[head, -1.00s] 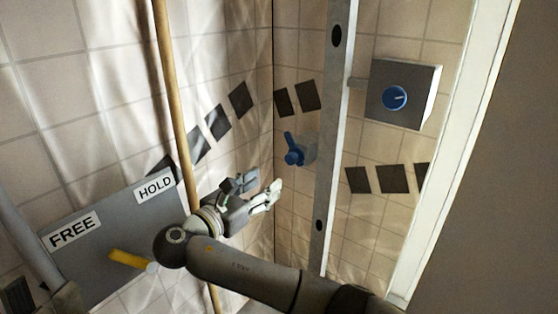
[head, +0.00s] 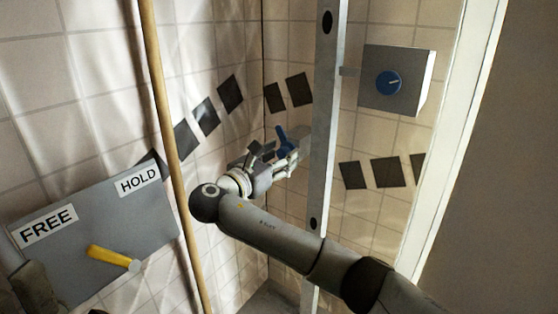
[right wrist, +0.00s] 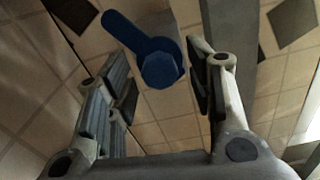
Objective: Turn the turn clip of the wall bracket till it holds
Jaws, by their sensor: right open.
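A grey plate (head: 95,205) on the left wall bears the labels FREE (head: 48,226) and HOLD (head: 139,180). A yellow turn clip (head: 108,256) on it slants from its pivot up and left, towards the FREE side. My right gripper (head: 285,152) is far to the right of this clip, at a blue lever (head: 281,138) by the back wall. In the right wrist view, my right gripper (right wrist: 160,62) is open, with the blue lever (right wrist: 160,62) showing between its fingers; contact cannot be told. My left gripper does not show clearly.
A wooden pole (head: 163,130) stands between the plate and my right gripper. A metal upright (head: 323,120) stands close right of the gripper. A grey box (head: 410,92) with a blue knob (head: 389,83) is further right. Dark tiles mark the walls.

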